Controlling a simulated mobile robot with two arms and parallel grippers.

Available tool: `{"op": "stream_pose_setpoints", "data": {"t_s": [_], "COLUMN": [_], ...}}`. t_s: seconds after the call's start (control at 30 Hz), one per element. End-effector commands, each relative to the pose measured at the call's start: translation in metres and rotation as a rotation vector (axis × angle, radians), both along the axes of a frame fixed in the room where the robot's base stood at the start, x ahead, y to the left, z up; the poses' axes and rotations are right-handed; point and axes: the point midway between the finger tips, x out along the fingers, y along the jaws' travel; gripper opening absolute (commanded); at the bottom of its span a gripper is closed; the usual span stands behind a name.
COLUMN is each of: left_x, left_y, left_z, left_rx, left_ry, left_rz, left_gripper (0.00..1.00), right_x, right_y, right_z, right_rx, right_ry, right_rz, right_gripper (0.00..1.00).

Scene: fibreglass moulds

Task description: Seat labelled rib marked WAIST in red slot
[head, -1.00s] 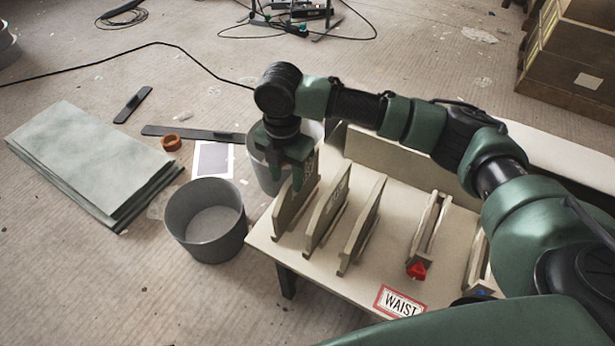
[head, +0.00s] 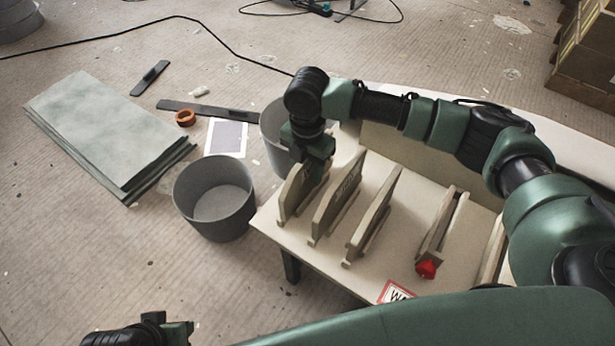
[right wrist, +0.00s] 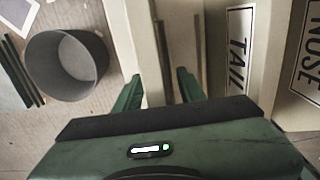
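Three upright tan ribs stand in a row on the bench's left part. My right gripper (head: 312,160) is down over the leftmost rib (head: 290,197), whose label is hidden. In the right wrist view its fingers (right wrist: 160,92) stand apart on either side of a pale rib edge (right wrist: 147,50), with a gap at the right. The other ribs read TAIL (right wrist: 238,50) and NOSE (right wrist: 302,45). The slot holder with a red marker (head: 426,269) looks empty. A red-bordered sign (head: 395,292) is partly covered. My left gripper (head: 165,328) is at the bottom left, its fingers unclear.
Another slot holder (head: 491,250) is mostly hidden behind my arm. A grey bucket (head: 214,222) stands on the floor left of the bench, with a second bucket (head: 272,130) behind. Green sheets (head: 100,130) lie further left. Bench top between ribs and red-marked holder is clear.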

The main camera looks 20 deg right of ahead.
Motion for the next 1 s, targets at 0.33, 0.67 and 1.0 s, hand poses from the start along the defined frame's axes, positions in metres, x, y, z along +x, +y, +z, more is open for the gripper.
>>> {"op": "stream_pose_setpoints", "data": {"t_s": [0.33,0.67,1.0], "left_x": [-0.0022,-0.0021,-0.0021], "left_y": [0.0006,0.0005,0.0005], "left_z": [0.0066,0.0066,0.0065], "left_rx": [0.000,0.000,0.000], "left_ry": [-0.003,-0.003,-0.003], "left_rz": [0.000,0.000,0.001], "left_gripper": [0.36,0.36,0.36], "right_x": [0.0001,0.0003,0.0004], "right_y": [0.0000,0.0000,-0.0002], "right_z": [-0.0057,-0.0054,-0.0052], "right_rx": [-0.001,0.000,0.000], "right_ry": [-0.001,-0.001,-0.001], "right_rz": [0.000,0.000,0.000], "right_gripper": [0.34,0.00,0.00]}}
